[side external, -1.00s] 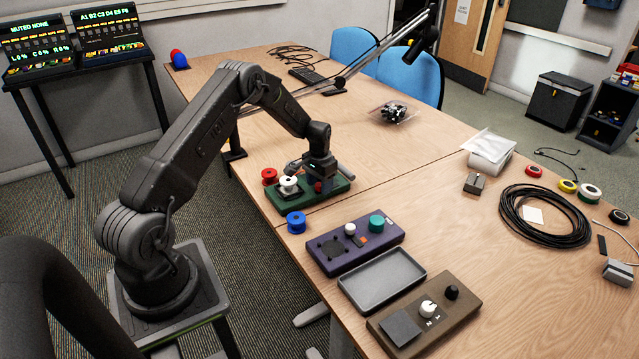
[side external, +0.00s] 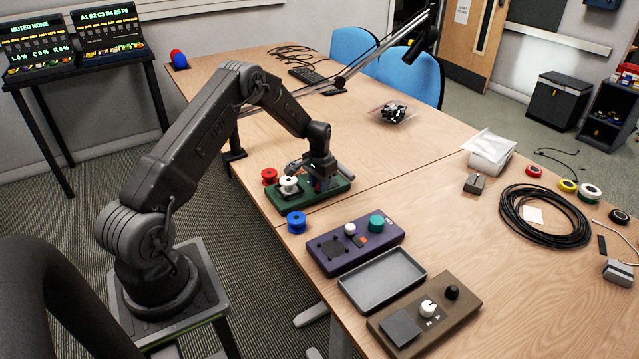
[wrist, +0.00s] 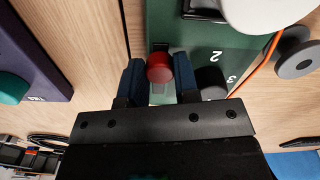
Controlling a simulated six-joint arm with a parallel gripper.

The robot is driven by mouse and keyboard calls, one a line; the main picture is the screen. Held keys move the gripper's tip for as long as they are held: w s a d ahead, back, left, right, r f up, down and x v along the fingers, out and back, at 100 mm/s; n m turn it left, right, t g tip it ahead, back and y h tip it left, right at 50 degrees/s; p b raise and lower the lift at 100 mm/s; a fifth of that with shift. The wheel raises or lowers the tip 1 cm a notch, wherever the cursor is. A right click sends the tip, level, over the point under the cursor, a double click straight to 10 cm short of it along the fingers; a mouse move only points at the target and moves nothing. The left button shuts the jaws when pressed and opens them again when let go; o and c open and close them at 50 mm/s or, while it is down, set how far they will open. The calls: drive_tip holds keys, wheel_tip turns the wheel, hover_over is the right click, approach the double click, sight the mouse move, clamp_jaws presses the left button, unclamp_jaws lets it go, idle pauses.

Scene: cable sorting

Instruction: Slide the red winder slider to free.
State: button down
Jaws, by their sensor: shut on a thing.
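The red slider knob (wrist: 159,68) sits on the green winder board (wrist: 165,22), in a slot beside the printed numbers 2 and 3. My gripper (wrist: 159,82) is shut on it, with one dark blue finger on each side. In the side external view my gripper (side external: 321,183) is down at the right end of the winder (side external: 308,205), and the red knob is mostly hidden behind the fingers. A white spool (side external: 289,185) stands on the winder to the left of my gripper. I cannot read the slider's free mark.
A red spool (side external: 269,176) and a blue spool (side external: 296,222) stand close by the winder. A purple panel (side external: 338,262), a grey tray (side external: 383,300) and a brown panel (side external: 455,318) lie toward the front. Bare table lies to the right of the winder.

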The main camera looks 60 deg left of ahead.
sight(334, 186)
drive_tip(key=shift+w, duration=2.75)
drive_tip(key=c, duration=0.9)
unclamp_jaws()
drive_tip(key=shift+o, duration=0.2)
drive_tip(key=shift+r, duration=0.15)
wheel_tip(334, 186, up, 14)
drive_tip(key=shift+f, duration=0.2)
